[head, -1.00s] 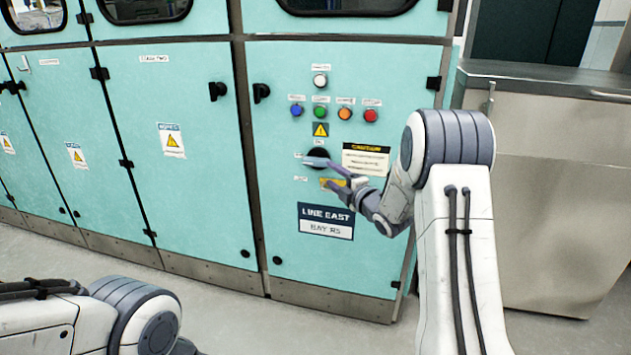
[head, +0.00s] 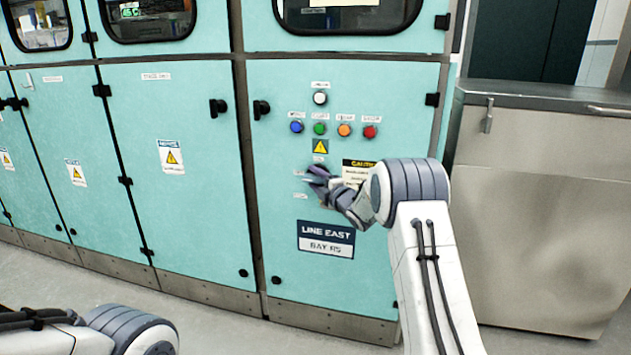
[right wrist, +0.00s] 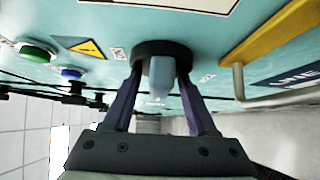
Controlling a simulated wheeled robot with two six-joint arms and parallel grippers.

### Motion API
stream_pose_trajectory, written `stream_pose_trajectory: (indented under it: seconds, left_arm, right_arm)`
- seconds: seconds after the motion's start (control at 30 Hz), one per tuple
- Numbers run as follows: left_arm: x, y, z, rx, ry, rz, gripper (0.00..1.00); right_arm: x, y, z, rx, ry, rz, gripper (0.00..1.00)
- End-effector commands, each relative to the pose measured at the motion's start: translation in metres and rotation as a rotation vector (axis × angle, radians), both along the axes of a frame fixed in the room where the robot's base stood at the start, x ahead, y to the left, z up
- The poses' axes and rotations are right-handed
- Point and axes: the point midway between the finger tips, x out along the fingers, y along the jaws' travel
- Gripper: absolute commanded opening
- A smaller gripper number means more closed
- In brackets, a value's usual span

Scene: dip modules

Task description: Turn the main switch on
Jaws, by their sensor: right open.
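The main switch is a rotary switch with a black round base and a grey grip, on the teal cabinet door (head: 275,215). In the right wrist view its grip (right wrist: 161,75) stands between my two fingers. In the head view the switch (head: 318,168) is mostly hidden behind my gripper. My right gripper (head: 316,180) is at the switch, and in the right wrist view (right wrist: 160,115) its fingers are spread to either side of the grip, with gaps visible. I cannot tell whether the fingertips touch the base. My left gripper is out of view.
Above the switch are a warning triangle (head: 320,147), a row of coloured buttons, including a red one (head: 370,132), and a white button (head: 320,98). A metal handle (right wrist: 238,80) projects beside the switch. A metal cabinet (head: 540,220) stands right.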

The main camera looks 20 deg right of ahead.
Motion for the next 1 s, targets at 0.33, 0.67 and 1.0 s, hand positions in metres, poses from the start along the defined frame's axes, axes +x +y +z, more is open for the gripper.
stream_pose_trajectory:
  seconds: [0.33, 0.67, 1.0]
  left_arm:
    - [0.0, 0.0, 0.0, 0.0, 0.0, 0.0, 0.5]
    - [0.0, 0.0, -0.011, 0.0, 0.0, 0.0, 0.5]
    - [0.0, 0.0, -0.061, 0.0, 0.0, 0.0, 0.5]
  right_arm:
    - [0.0, 0.0, 0.0, 0.0, 0.0, 0.0, 0.0]
    - [-0.001, 0.0, -0.003, 0.032, -0.022, 0.001, 0.0]
    - [0.0, 0.0, -0.009, 0.217, -0.15, 0.001, 0.0]
